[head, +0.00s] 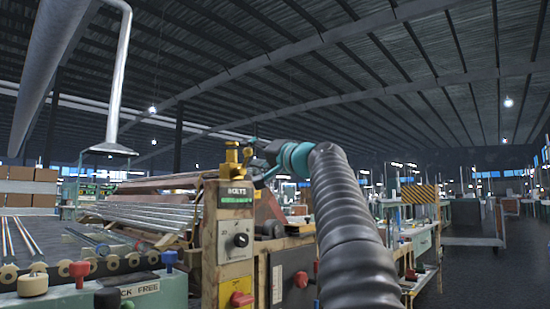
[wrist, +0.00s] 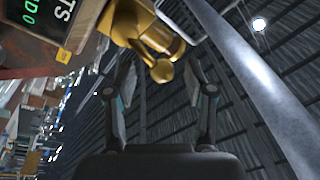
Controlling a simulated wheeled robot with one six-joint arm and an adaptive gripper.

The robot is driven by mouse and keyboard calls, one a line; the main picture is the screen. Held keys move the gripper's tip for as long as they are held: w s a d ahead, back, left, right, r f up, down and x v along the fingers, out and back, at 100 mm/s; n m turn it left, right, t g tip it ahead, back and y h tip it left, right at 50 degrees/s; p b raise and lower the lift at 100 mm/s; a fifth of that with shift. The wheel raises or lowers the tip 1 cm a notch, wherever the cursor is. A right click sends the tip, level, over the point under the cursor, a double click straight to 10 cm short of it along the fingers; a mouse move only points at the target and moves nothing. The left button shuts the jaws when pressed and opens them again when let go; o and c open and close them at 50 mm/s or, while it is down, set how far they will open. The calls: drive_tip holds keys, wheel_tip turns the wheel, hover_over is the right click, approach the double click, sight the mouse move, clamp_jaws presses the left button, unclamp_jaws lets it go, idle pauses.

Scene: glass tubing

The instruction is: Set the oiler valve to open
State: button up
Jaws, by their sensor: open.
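A brass oiler fitting (head: 232,156), which I take to be the oiler valve, stands on top of the control post. In the wrist view its brass body (wrist: 128,22) has a lever or arm with a round end (wrist: 162,71) reaching toward the space between my fingers. My gripper (wrist: 163,82) is open, with one finger on each side of that round end. I see no clear contact. In the head view my gripper (head: 256,152) is just right of the fitting, partly hidden by my arm. The exact valve position is hard to tell.
The control post (head: 209,240) carries a green display (head: 235,194), a black knob (head: 240,240) and a red knob on a yellow plate (head: 241,299). Glass tubes (head: 140,210) lie behind it on the left. A pale pipe (wrist: 262,85) crosses the wrist view's right side.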

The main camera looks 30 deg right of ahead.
drive_tip(key=v, duration=1)
idle(0.3)
